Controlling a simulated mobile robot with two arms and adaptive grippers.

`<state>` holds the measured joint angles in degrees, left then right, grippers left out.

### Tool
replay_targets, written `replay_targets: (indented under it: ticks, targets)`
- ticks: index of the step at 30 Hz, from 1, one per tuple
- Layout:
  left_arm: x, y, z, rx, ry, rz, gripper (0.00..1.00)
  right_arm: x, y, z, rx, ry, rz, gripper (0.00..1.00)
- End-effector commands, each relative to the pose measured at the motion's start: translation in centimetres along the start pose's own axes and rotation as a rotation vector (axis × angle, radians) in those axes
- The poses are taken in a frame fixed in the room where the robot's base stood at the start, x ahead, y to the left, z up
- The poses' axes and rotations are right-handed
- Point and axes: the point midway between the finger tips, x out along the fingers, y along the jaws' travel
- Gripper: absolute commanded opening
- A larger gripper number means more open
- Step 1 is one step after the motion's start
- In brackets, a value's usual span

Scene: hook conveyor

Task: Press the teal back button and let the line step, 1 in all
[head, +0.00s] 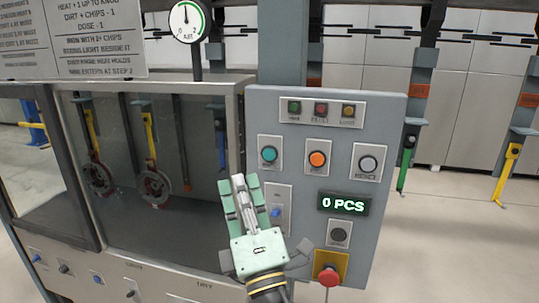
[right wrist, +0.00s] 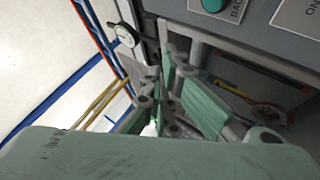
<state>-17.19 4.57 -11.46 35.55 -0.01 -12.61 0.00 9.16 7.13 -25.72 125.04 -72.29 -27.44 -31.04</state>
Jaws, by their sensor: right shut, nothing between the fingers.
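The teal back button (head: 269,154) is on the left of the grey control panel (head: 388,115), in a pale square plate. It also shows at the top edge of the right wrist view (right wrist: 213,4), with part of the word BACK beside it. My right gripper (head: 245,182) is shut and empty. In the head view its fingertips appear just below and left of the teal button, apart from it; the depth gap is hard to judge. In the right wrist view the green finger pads (right wrist: 182,95) lie below the button. The counter display (head: 344,203) reads 0 PCS. My left gripper is not in view.
An orange button (head: 317,159), a grey reset button (head: 368,164) and a red emergency stop (head: 328,277) share the panel. A glass-fronted cabinet (head: 240,100) with hanging round parts stands left. Hooks with coloured hangers (head: 507,172) hang at the right.

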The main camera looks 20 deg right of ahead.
Motion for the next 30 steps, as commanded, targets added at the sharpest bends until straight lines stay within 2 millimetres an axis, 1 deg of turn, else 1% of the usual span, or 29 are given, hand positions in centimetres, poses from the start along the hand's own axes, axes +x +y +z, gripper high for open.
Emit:
replay_targets:
  ticks: [8,14,21,25,30]
  targets:
    - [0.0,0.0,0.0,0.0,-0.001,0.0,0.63,0.5,-0.4,0.3,-0.001,0.001,-0.001,0.0]
    - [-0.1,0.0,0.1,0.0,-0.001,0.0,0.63,2.2,-1.6,1.6,-0.002,0.001,-0.001,0.0]
    - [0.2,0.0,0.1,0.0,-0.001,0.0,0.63,4.5,-3.5,3.2,0.0,0.001,-0.002,0.0]
    - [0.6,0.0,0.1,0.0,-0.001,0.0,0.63,5.3,-4.2,3.9,0.0,0.0,-0.002,0.0]
    - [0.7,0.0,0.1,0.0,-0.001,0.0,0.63,6.0,-4.5,4.3,0.002,0.001,-0.001,0.0]
